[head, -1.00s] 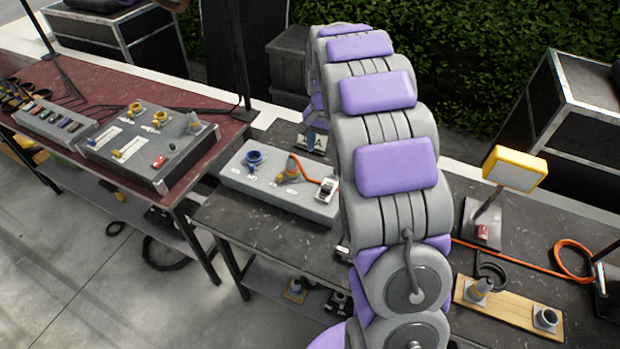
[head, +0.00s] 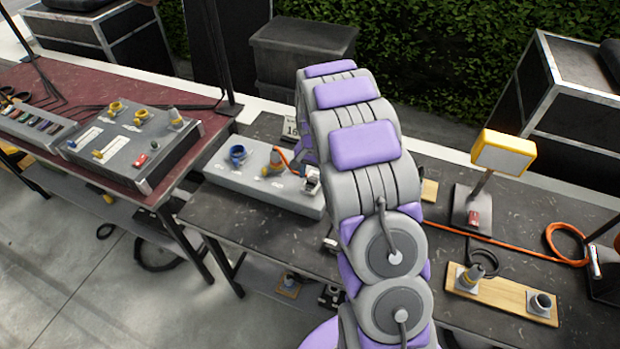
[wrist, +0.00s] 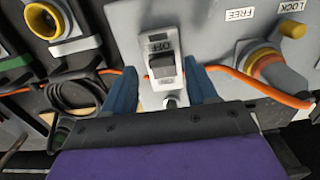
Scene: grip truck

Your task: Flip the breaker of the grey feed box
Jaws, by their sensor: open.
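The grey feed box (head: 235,184) sits on the dark table, with a blue socket (head: 238,154), an orange-and-grey plug (head: 276,158) and a small breaker (head: 312,184) at its right end. In the wrist view the breaker's black rocker (wrist: 164,66) stands on a pale plate with an OFF label, which appears upside down. My gripper (wrist: 161,90) is open, with one blue finger on each side of the breaker plate. I cannot tell whether a finger touches it.
An orange cable (wrist: 262,86) runs beside the breaker in the wrist view. A control box (head: 128,150) stands on the red table at left. A yellow-headed lamp (head: 503,152) and a wooden board with connectors (head: 507,297) are at right.

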